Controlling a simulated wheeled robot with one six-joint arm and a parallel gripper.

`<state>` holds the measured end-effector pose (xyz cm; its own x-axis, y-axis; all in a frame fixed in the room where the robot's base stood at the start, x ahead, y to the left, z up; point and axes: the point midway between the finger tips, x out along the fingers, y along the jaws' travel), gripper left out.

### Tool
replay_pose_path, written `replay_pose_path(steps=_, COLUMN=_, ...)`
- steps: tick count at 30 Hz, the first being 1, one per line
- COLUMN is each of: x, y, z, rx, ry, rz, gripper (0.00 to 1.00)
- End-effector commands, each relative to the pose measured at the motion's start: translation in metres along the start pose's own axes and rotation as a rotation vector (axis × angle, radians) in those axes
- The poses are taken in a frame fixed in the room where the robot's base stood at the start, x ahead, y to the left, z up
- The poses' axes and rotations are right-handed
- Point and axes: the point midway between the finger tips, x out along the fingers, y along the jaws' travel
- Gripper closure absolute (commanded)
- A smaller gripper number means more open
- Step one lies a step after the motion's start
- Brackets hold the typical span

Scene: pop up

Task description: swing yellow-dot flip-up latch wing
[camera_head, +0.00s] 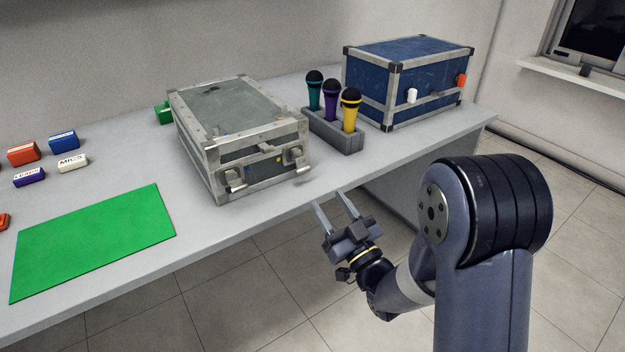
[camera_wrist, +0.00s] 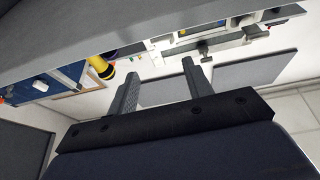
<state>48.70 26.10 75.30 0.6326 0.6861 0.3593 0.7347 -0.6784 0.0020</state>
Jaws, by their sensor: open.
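A grey hard case (camera_head: 235,110) with metal edges stands shut on the table. Its front face carries two metal latches, a left one (camera_head: 236,180) and a right one (camera_head: 296,158). A tiny yellowish mark shows near the right latch, but it is too small to tell for sure. My gripper (camera_head: 330,199) is open and empty, just off the table's front edge, right of and in front of the case, apart from it. In the wrist view, my gripper's fingers (camera_wrist: 160,82) are spread, with a latch (camera_wrist: 206,50) beyond them at the upper right.
A grey holder (camera_head: 335,135) with three microphones stands right of the case. A blue case (camera_head: 410,85) is behind it at right. A green mat (camera_head: 95,240) and several small coloured blocks lie at left. Open floor lies in front of the table (camera_head: 200,225).

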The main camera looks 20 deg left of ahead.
Motion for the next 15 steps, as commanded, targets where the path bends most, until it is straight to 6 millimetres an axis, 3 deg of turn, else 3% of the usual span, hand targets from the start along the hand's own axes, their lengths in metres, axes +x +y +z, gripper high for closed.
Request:
replay_pose_path(steps=5, x=0.006, y=-0.005, z=0.003, rx=0.009, ry=0.028, rz=-0.018, gripper=0.52)
replay_pose_path(steps=15, x=0.066, y=-0.006, z=0.000, rx=0.008, ry=0.029, rz=-0.016, gripper=0.52)
